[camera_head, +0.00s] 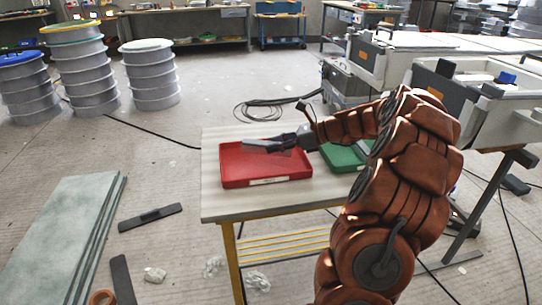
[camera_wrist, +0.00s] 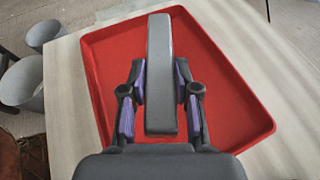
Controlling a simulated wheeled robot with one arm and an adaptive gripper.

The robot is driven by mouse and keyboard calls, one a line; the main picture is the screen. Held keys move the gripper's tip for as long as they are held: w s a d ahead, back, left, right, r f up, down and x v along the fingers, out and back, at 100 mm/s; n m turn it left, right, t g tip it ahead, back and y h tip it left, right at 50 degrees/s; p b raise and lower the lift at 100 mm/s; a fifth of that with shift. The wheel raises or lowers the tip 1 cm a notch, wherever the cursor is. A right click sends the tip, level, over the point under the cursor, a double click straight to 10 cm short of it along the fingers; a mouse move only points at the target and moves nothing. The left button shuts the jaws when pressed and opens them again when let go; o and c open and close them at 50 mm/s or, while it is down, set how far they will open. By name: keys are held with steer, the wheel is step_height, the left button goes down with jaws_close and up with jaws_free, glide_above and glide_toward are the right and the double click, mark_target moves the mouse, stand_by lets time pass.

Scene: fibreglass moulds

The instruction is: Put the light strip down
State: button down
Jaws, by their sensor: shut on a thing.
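The light strip (camera_wrist: 161,70) is a long grey bar. In the wrist view it lies between the purple-padded fingers of my gripper (camera_wrist: 161,85), which is shut on it, and its far end points away from me. In the head view my gripper (camera_head: 300,139) reaches in from the right, and the strip (camera_head: 262,146) shows over the red tray (camera_head: 232,178). The red tray also shows beneath the strip in the wrist view (camera_wrist: 232,110). I cannot tell whether the strip touches the tray floor. Apart from the strip, the tray looks empty.
The tray stands on a pale table (camera_head: 212,209) with a green tray (camera_head: 340,157) to its right, partly behind my arm. Grey sheets (camera_head: 62,235) lie at the left. Stacked white drums (camera_head: 150,75) stand behind, and cables (camera_head: 265,108) lie on the floor.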

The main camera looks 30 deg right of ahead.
steer(key=shift+w+a, duration=0.2)
steer(key=f, duration=0.1)
steer(key=f+b, duration=0.1)
steer(key=f, duration=0.1)
steer(key=shift+w+a, duration=0.25)
steer(key=shift+w, duration=0.05)
steer(key=shift+f+b, duration=0.25)
steer(key=shift+b, duration=0.05)
steer(key=shift+f, duration=0.1)
steer(key=c, duration=0.8)
jaws_free()
steer(key=shift+f, duration=0.15)
steer(key=shift+c, duration=0.2)
steer(key=shift+s+d+r, duration=0.1)
steer(key=shift+d+r, duration=0.05)
steer(key=shift+r, duration=0.2)
steer(key=p+v, duration=0.2)
steer(key=v, duration=0.9)
steer(key=shift+s+d, duration=0.2)
steer(key=shift+s, duration=0.05)
